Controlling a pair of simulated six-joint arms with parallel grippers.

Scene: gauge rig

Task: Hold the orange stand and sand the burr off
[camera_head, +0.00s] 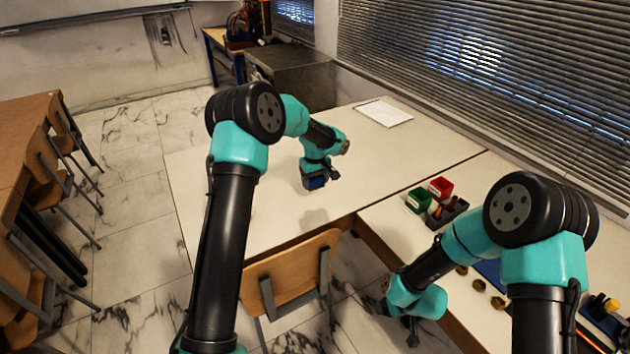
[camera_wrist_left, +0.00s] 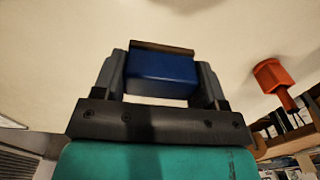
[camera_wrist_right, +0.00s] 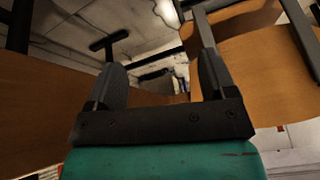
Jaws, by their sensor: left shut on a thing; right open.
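My left gripper (camera_head: 309,178) is shut on a blue block with a thin brown face, likely the sanding block (camera_wrist_left: 160,72); the block also shows in the head view (camera_head: 317,183), above the white table. An orange stand (camera_wrist_left: 272,76) with a faceted wide end and a narrower stem shows at the right of the left wrist view, apart from the gripper. I cannot make the stand out in the head view, nor any burr on it. My right gripper (camera_wrist_right: 160,85) is open and empty, low beside the table edge and the wooden chair.
A green bin (camera_head: 419,200), a red bin (camera_head: 441,187) and a dark holder (camera_head: 447,214) stand on the right-hand table. White paper (camera_head: 384,112) lies at the back. A wooden chair (camera_head: 290,271) stands at the front edge. The left table's middle is mostly clear.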

